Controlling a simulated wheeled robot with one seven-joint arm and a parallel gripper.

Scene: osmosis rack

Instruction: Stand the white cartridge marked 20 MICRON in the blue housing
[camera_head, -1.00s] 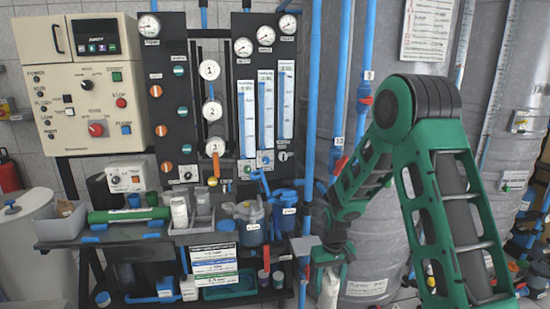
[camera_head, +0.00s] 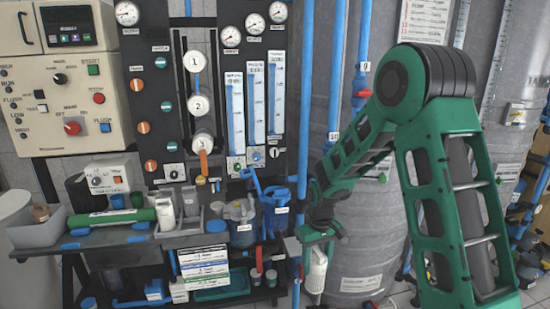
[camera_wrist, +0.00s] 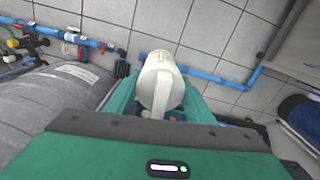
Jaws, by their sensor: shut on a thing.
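My gripper (camera_head: 318,238) is shut on a white cylindrical cartridge (camera_head: 317,272), which hangs roughly upright below it, right of the bench end. In the wrist view the cartridge (camera_wrist: 160,84) sits between the jaws; no marking on it can be read. A blue housing (camera_head: 275,212) with a small white label stands at the right end of the bench, left of and a little higher in the picture than my gripper. Its inside cannot be seen. A clear bluish housing (camera_head: 241,222) stands just left of it.
The dark bench (camera_head: 120,236) also carries a grey bin (camera_head: 38,232), a green cylinder (camera_head: 108,218) and white pieces (camera_head: 166,214) near a grey tray. Vertical blue pipes (camera_head: 305,110) run behind my arm. A large grey tank (camera_head: 365,235) stands behind the cartridge.

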